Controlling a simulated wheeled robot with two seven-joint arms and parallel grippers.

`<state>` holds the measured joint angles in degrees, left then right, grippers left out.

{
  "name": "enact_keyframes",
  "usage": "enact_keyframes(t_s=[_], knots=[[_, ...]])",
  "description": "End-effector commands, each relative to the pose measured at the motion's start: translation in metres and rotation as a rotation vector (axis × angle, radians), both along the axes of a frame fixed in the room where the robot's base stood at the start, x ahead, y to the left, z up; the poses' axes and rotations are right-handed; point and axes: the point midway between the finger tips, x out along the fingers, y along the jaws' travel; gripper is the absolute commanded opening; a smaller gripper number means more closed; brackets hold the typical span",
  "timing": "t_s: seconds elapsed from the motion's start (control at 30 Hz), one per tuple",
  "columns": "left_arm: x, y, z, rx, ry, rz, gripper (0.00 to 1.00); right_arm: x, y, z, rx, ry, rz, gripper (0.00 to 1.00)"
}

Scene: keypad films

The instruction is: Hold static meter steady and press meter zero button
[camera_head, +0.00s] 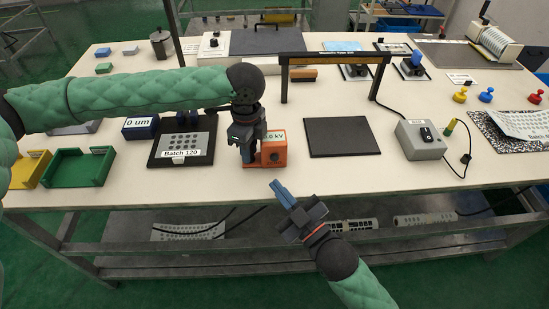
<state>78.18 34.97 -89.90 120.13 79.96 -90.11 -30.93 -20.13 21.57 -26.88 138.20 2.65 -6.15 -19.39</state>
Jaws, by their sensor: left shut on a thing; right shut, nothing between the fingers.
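The static meter (275,152) is a small orange box with a light display reading what looks like "0 kV", standing near the front edge of the table. My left gripper (247,158) reaches down from above and is shut on the meter's left side, covering part of it. A dark round spot shows low on the meter's front; I cannot tell whether it is the zero button. My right gripper (277,188) is shut and empty, just in front of the table edge, below and apart from the meter, with its blue tips pointing up toward it.
A keypad film on a dark plate labelled "Batch 120" (181,155) lies left of the meter. A green tray (80,168) is farther left.

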Motion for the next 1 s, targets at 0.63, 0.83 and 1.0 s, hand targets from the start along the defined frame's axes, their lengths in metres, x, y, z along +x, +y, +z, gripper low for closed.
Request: enact_keyframes(t_s=[0.63,0.83,1.0], knots=[[0.0000,0.0000,0.0000,0.000,0.000,0.000,0.50,0.0002,0.0001,0.0002,0.000,0.000,0.000,0.00],[0.0001,-0.0001,0.0005,0.000,0.000,0.000,0.50,0.0002,0.0001,0.0002,0.000,0.000,0.000,0.00],[0.0003,-0.0004,0.0081,-0.001,0.000,0.000,0.50,0.0002,0.0000,0.0003,0.000,0.000,0.000,0.00]])
